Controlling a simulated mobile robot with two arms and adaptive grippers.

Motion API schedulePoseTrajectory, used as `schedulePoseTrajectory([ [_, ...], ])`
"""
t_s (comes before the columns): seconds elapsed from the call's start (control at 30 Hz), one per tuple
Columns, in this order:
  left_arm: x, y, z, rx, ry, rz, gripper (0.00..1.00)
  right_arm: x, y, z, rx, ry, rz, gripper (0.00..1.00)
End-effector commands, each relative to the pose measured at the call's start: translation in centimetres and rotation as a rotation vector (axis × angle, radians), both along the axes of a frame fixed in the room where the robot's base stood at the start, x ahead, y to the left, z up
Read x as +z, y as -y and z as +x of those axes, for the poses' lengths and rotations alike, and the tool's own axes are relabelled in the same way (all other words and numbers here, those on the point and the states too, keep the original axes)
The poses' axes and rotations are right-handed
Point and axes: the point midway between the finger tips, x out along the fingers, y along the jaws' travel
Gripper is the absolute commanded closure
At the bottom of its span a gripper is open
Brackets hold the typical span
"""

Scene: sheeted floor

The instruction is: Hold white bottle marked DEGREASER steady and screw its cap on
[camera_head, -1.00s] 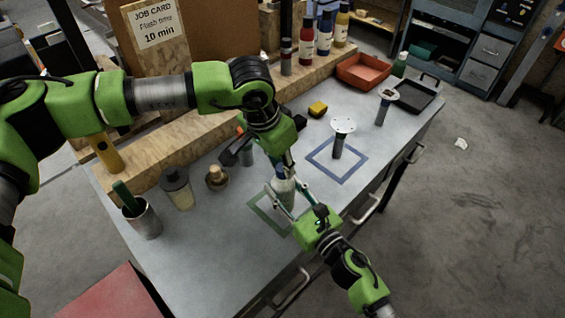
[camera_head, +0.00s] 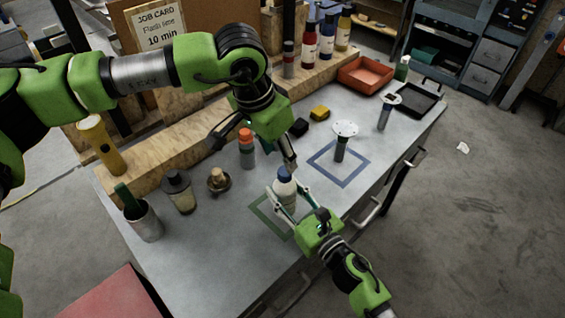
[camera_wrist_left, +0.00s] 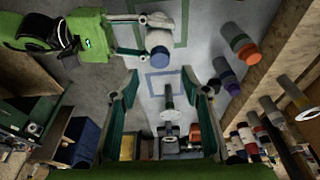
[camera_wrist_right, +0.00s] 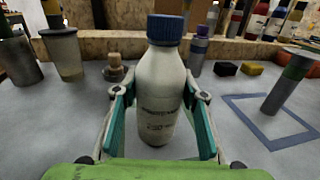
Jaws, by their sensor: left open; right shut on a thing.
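The white bottle (camera_head: 286,196) stands upright on the bench by the green outlined square. Its label shows in the right wrist view (camera_wrist_right: 160,100), too blurred to read surely. The blue cap (camera_wrist_right: 166,28) sits upright on the bottle's neck; whether it is tight cannot be told. My right gripper (camera_head: 287,203) is shut around the bottle's body, a finger on each side. My left gripper (camera_head: 252,157) is open and empty, above and to the left of the cap in the head view. In the left wrist view the cap (camera_wrist_left: 160,53) lies beyond the spread fingertips.
An orange-capped bottle (camera_head: 247,150), a wooden-knobbed item (camera_head: 219,181), a dark-lidded jar (camera_head: 180,192) and a cup (camera_head: 144,222) stand to the left. A white-topped post (camera_head: 341,150) stands by the blue square. Red (camera_head: 365,75) and black trays (camera_head: 418,98) lie farther right.

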Motion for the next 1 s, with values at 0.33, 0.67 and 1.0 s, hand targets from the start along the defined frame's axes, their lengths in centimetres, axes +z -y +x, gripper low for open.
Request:
schedulePoseTrajectory([
  [0.33, 5.2, -1.0, -1.0, 0.000, 0.000, -0.001, 0.57, -0.1, 0.0, 0.0, 0.000, -0.001, -0.001, 1.00],
  [0.67, 5.7, -1.2, -1.1, 0.000, -0.001, 0.000, 0.57, 0.0, 0.0, 0.0, -0.001, -0.001, -0.001, 1.00],
  [1.0, 5.6, -1.2, -1.1, 0.000, -0.001, 0.000, 0.57, 0.0, 0.0, 0.0, 0.000, 0.000, 0.000, 0.41],
])
